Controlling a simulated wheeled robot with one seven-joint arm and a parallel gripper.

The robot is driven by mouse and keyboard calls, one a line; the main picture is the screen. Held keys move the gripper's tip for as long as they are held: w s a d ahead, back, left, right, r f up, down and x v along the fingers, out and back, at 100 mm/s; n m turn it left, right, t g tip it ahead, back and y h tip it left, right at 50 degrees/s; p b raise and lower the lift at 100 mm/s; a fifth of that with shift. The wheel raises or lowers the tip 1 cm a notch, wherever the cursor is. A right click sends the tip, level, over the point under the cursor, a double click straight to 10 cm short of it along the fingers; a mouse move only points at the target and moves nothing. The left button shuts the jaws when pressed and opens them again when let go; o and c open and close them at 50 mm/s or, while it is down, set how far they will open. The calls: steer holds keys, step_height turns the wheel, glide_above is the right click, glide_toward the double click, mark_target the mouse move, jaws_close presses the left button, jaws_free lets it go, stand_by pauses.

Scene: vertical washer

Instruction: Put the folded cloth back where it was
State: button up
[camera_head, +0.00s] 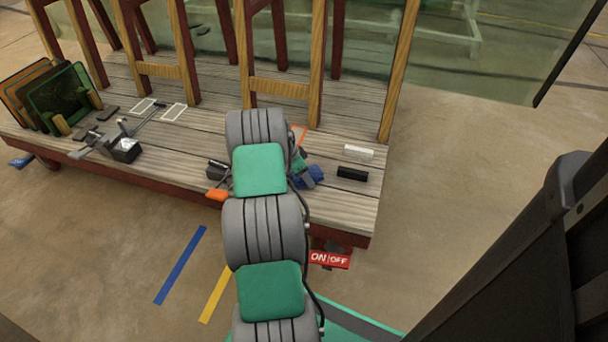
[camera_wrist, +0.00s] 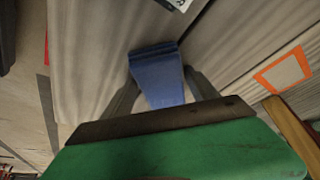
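The folded cloth is blue with stacked layers at one end. In the wrist view the cloth (camera_wrist: 157,75) lies between the two fingers of my gripper (camera_wrist: 160,82), which close on its sides. In the head view the cloth (camera_head: 314,176) shows partly at the right of my arm, over the front part of the wooden platform (camera_head: 215,140). My arm hides most of my gripper there. I cannot tell whether the cloth touches the boards. An orange square outline (camera_wrist: 283,70) is on the boards to the right of the cloth; it shows partly in the head view (camera_head: 299,133).
A white block (camera_head: 358,152) and a black block (camera_head: 352,173) lie right of the cloth. A dark block (camera_head: 217,169) and an orange item (camera_head: 217,195) are left of my arm. Wooden posts (camera_head: 317,65) stand behind. An ON/OFF sign (camera_head: 329,260) hangs at the front edge.

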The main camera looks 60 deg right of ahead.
steer(key=shift+o, duration=1)
steer(key=shift+r, duration=0.25)
steer(key=p+v, duration=0.4)
steer(key=v, duration=0.8)
steer(key=w+a+r+n+t, duration=0.1)
steer(key=w+a+r+n, duration=0.3)
steer(key=a, duration=0.5)
steer(key=w+a+r+n+t+y, duration=0.1)
steer(key=w+a+r+n, duration=0.3)
steer(key=a, duration=0.5)
steer(key=w+a+r+n+t, duration=0.2)
steer(key=w+a+r+n, duration=0.2)
steer(key=a, duration=0.5)
steer(key=s+a+n+y, duration=0.1)
steer(key=s+a+n, duration=0.2)
steer(key=a, duration=0.5)
steer(key=s+a+r+n+y, duration=0.1)
steer(key=s+a+n, duration=0.3)
steer(key=a, duration=0.4)
steer(key=s+a+r+n+y, duration=0.1)
steer(key=s+a+n, duration=0.3)
steer(key=a, duration=0.5)
steer(key=shift+n+t, duration=0.4)
steer(key=shift+n, duration=0.7)
